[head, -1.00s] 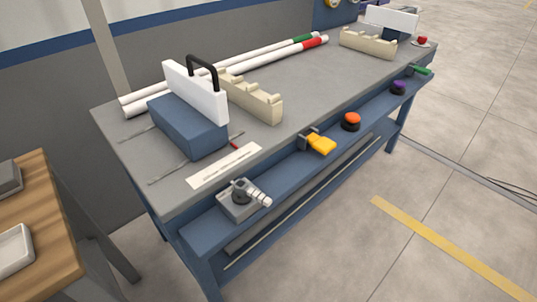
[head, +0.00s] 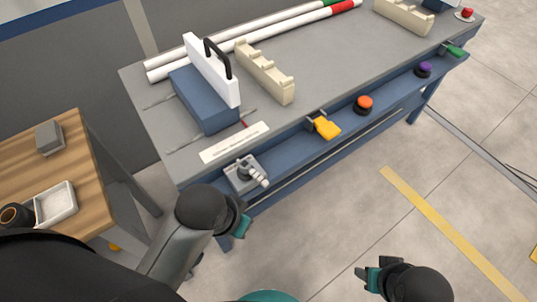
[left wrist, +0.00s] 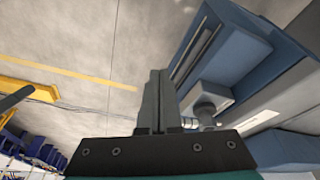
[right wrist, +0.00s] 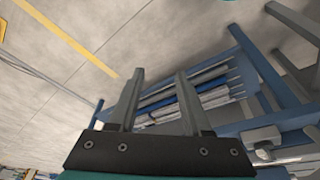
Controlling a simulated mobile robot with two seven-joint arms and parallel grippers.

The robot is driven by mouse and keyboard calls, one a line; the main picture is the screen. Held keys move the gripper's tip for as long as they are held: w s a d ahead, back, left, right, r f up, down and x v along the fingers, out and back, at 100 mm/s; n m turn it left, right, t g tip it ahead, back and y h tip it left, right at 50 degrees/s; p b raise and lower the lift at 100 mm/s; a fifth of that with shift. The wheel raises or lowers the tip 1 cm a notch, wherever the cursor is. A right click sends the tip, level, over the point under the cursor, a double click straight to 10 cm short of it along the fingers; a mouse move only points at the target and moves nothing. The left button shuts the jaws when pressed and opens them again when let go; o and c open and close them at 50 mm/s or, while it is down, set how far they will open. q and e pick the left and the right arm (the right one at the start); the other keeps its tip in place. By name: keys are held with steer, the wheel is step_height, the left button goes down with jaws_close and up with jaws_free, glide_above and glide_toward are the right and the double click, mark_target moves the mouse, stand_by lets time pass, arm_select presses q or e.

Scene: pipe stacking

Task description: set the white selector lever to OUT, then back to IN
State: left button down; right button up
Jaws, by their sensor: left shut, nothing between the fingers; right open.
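The white selector lever (head: 257,175) sticks out of a grey block (head: 241,178) on the blue front rail of the bench, pointing toward the lower right. A white label strip (head: 234,143) lies on the bench top behind it. My left gripper (head: 243,222) is below and in front of the lever, apart from it. In the left wrist view its fingers (left wrist: 160,95) are shut and empty, with the lever (left wrist: 200,122) just to their right. My right gripper (head: 366,278) is open and empty, over the floor at the lower right. It also shows in the right wrist view (right wrist: 155,90).
On the front rail are a yellow lever (head: 326,128), an orange button (head: 364,103), a purple button (head: 423,69) and a green handle (head: 454,51). A blue block with a white plate (head: 213,75) stands on the bench. A wooden table (head: 85,160) is at left.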

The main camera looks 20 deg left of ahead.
mark_target(253, 173)
arm_select(q)
steer(key=w+d+r+m+g+h, duration=0.1)
steer(key=w+d+r+m+g, duration=0.25)
steer(key=w+d, duration=0.65)
arm_select(e)
steer(key=s+f+g, duration=0.1)
steer(key=s+f, duration=0.1)
steer(key=f, duration=0.6)
steer(key=s+f, duration=0.2)
steer(key=f, duration=0.7)
arm_select(q)
steer(key=w+a+r+g+y, duration=0.25)
steer(key=w+a+r, duration=0.4)
steer(key=w, duration=0.35)
steer(key=s+a+f+b, duration=0.1)
steer(key=s+a+f, duration=0.1)
steer(key=s+f, duration=0.3)
steer(key=shift+s+a+f+n+y, duration=0.15)
steer(key=shift+s+f+n+y, duration=0.2)
steer(key=shift+f, duration=1.45)
arm_select(e)
steer(key=s+d+f+g, duration=0.1)
steer(key=s+d+f, duration=0.1)
steer(key=s+f, duration=1.1)
steer(key=shift+s+d+f, duration=0.2)
steer(key=shift+s+d, duration=0.2)
steer(key=shift+s, duration=0.35)
arm_select(q)
steer(key=shift+w, duration=0.1)
